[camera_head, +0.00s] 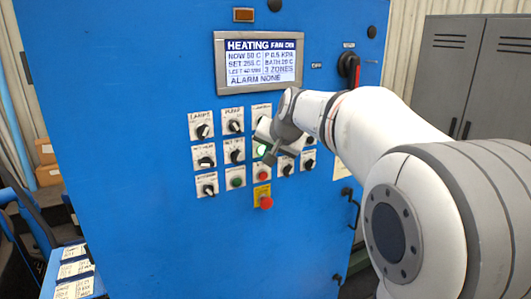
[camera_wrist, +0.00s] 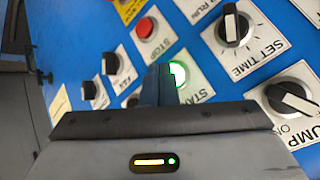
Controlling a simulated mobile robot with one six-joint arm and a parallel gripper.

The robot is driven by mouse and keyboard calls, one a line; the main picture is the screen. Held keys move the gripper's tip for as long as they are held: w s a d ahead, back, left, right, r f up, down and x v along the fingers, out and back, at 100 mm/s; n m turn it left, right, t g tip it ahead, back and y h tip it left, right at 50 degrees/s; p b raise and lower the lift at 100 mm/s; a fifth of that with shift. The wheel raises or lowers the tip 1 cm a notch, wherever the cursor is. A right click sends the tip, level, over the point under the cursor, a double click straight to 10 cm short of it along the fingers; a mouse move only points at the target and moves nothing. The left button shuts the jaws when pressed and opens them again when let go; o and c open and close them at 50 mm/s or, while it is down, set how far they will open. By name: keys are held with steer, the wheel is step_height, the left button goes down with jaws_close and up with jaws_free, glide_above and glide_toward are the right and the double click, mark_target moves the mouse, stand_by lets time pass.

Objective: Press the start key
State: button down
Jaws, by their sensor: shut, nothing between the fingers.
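The start key (camera_wrist: 179,73) is a green button, lit, on a white plate lettered "STA…" in the wrist view. In the head view only a green patch of the start key (camera_head: 261,150) shows beside my gripper. My gripper (camera_head: 270,158) is shut and empty, right at the start key. In the wrist view the closed fingertips of my gripper (camera_wrist: 160,72) overlap the key's left side. I cannot tell whether they touch it.
The red stop button (camera_head: 262,175) sits just below the start key. A red emergency button (camera_head: 266,202) on yellow is lower. Several black knobs surround them, including set time (camera_head: 236,156). The display (camera_head: 260,62) reads "HEATING FAN ON" and "ALARM NONE". Grey lockers (camera_head: 455,65) stand right.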

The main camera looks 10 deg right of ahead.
steer(key=shift+s+d, duration=0.15)
steer(key=shift+s, duration=0.4)
steer(key=s+b, duration=0.1)
steer(key=s+d+b, duration=0.1)
steer(key=s, duration=0.1)
steer(key=s+b, duration=0.1)
steer(key=shift+s+d, duration=0.3)
steer(key=shift+s, duration=0.1)
stand_by(0.3)
steer(key=s+f+n+g+h, duration=0.1)
steer(key=s+f+n+g, duration=0.1)
steer(key=s+f, duration=0.7)
steer(key=s+f+n+g, duration=0.3)
steer(key=s+f, duration=0.7)
steer(key=s, duration=0.7)
steer(key=shift+s+a+f+h, duration=0.15)
steer(key=shift+s+f+h, duration=0.15)
steer(key=shift+s+h, duration=0.1)
